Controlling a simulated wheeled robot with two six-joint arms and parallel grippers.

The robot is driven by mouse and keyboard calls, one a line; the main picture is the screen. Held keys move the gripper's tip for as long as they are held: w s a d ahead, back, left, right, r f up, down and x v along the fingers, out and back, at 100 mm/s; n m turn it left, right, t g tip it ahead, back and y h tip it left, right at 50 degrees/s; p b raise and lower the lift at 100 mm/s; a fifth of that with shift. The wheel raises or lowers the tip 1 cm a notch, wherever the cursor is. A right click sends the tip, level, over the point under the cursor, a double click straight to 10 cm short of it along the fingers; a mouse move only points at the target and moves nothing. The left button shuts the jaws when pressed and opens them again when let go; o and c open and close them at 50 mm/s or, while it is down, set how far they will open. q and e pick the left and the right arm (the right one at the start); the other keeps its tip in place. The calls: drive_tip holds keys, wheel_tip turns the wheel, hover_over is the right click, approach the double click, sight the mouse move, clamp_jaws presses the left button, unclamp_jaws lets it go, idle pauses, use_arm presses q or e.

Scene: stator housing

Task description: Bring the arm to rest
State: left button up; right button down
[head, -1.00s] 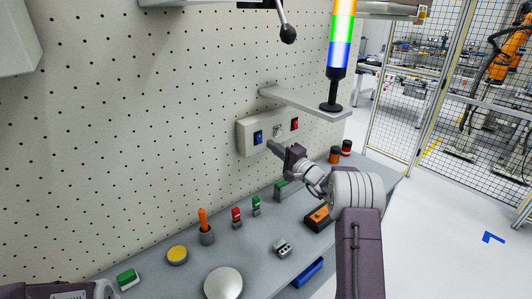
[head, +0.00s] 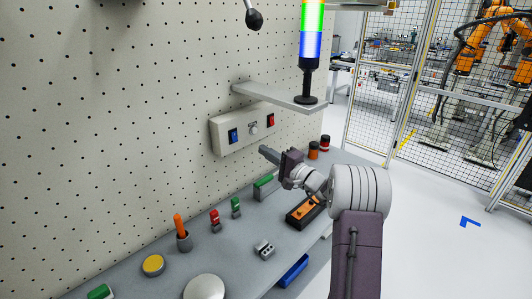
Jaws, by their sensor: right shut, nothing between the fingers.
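My right arm comes in from the bottom right. Its right gripper (head: 269,154) is shut and empty, in the air above the back of the grey bench, pointing toward the pegboard wall. It is below and apart from the control box (head: 243,131), which has a blue switch (head: 233,136), a middle knob and a red switch (head: 270,120). My left gripper is not in view.
The bench (head: 216,256) holds an orange-handled tool in a cup (head: 183,240), a yellow button (head: 153,265), red and green small parts, and an orange-black box (head: 303,212). A shelf (head: 280,97) carries a signal tower (head: 310,60). Floor at right is open.

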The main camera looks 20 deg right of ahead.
drive_tip(key=a+r+n+g+y, duration=0.2)
drive_tip(key=a+r+n+y, duration=0.2)
drive_tip(key=a, duration=0.8)
drive_tip(key=s+a+f+n+g+y, duration=0.1)
drive_tip(key=s+a+f+n+g, duration=0.2)
drive_tip(key=s+a+f+g, duration=0.35)
drive_tip(key=s+a+f+n+g+y, duration=0.1)
drive_tip(key=s+a+f+n+g, duration=0.2)
drive_tip(key=s+a, duration=0.6)
drive_tip(key=s+f+n+g+h, duration=0.3)
drive_tip(key=s+f+g+h, duration=0.2)
drive_tip(key=s+f, duration=0.5)
drive_tip(key=s+d+f+h, duration=0.3)
drive_tip(key=d, duration=0.4)
drive_tip(key=s+d+f+h, duration=0.3)
drive_tip(key=d+f+h, duration=0.1)
drive_tip(key=d, duration=0.3)
drive_tip(key=shift+s+d+n, duration=0.2)
drive_tip(key=shift+n, duration=0.1)
